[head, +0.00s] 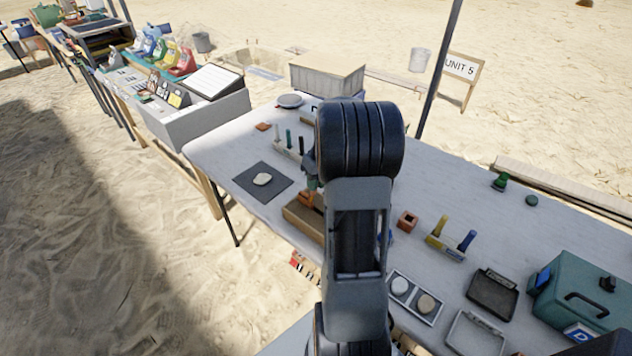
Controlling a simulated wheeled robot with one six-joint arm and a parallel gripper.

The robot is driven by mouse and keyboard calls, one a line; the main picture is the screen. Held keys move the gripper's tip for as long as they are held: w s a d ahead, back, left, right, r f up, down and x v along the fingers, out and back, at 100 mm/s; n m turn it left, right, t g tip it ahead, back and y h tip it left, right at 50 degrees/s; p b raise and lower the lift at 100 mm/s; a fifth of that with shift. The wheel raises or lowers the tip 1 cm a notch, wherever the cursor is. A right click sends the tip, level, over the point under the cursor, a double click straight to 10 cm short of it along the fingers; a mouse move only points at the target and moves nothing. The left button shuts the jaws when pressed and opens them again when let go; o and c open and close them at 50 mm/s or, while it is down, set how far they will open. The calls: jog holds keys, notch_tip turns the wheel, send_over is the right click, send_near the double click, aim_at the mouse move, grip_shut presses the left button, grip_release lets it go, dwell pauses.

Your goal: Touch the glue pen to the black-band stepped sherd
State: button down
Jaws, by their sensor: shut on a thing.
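My gripper (309,168) is mostly hidden behind my own arm. Only its left side shows, pointing down over a wooden tray (297,213). It is shut on a small teal piece (312,184), which appears to be the glue pen. Just below is an orange-brown sherd (307,200), standing at the tray. It looks like the stepped sherd, but its black band cannot be made out. The pen's tip is close above the sherd; I cannot tell whether they touch. My arm hides the tray's right part.
A rack (288,149) with upright tools stands behind the gripper. A pale piece lies on a dark mat (248,188) to the left. To the right are an orange-brown block (407,221), yellow and blue pegs, shallow trays and a teal case (580,295).

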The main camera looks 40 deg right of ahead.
jog(key=shift+f, duration=0.4)
dwell(1.0)
jog(key=shift+r, duration=0.15)
jog(key=shift+r+p, duration=2.8)
jog(key=shift+r, duration=1.1)
